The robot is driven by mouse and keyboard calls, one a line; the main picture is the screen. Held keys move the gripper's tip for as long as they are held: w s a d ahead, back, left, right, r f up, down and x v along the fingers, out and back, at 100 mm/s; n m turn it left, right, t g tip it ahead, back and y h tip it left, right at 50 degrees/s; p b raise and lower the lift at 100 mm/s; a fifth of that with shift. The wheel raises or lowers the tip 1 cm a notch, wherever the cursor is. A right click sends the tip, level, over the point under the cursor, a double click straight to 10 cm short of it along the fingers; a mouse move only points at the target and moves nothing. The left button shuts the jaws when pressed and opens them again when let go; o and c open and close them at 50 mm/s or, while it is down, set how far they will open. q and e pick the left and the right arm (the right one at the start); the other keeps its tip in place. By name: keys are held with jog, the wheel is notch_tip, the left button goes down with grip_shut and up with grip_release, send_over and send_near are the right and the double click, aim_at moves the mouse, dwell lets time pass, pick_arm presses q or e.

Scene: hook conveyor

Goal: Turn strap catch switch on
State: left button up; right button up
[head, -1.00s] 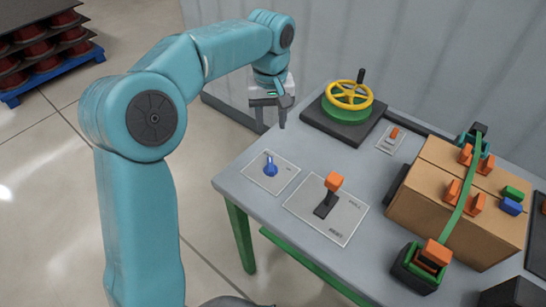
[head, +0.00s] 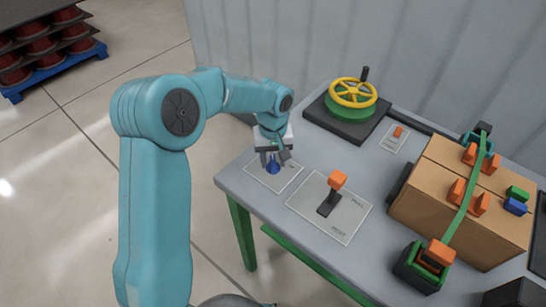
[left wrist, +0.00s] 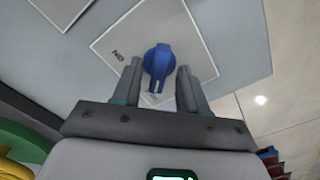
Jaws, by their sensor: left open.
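The blue knob switch (head: 273,168) sits on a light square plate (head: 289,180) at the table's left corner. In the left wrist view the blue knob (left wrist: 157,64) stands on its plate (left wrist: 108,35), with the letters "NO" or "ON" seen upside down beside it. My left gripper (head: 274,160) is open, with its fingers pointing down at the knob. In the left wrist view the two fingertips (left wrist: 160,72) are on either side of the knob, with a visible gap at each side. My right gripper is not in view.
An orange-topped lever (head: 331,193) stands on a plate right of the knob. A yellow handwheel (head: 353,93) is behind, beside a small orange switch (head: 398,132). A cardboard box (head: 438,193) with a green strap (head: 466,190) fills the table's right side.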

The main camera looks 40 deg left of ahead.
pick_arm(q)
grip_shut()
jog(key=shift+m, duration=0.4)
jog(key=m, duration=0.3)
jog(key=shift+m, duration=0.4)
jog(key=m, duration=0.4)
jog(key=shift+w+r+m, duration=0.1)
jog(key=shift+m, duration=0.2)
jog(key=m, duration=0.4)
jog(key=m+p, duration=0.1)
jog(key=m, duration=0.3)
jog(key=shift+m, duration=0.3)
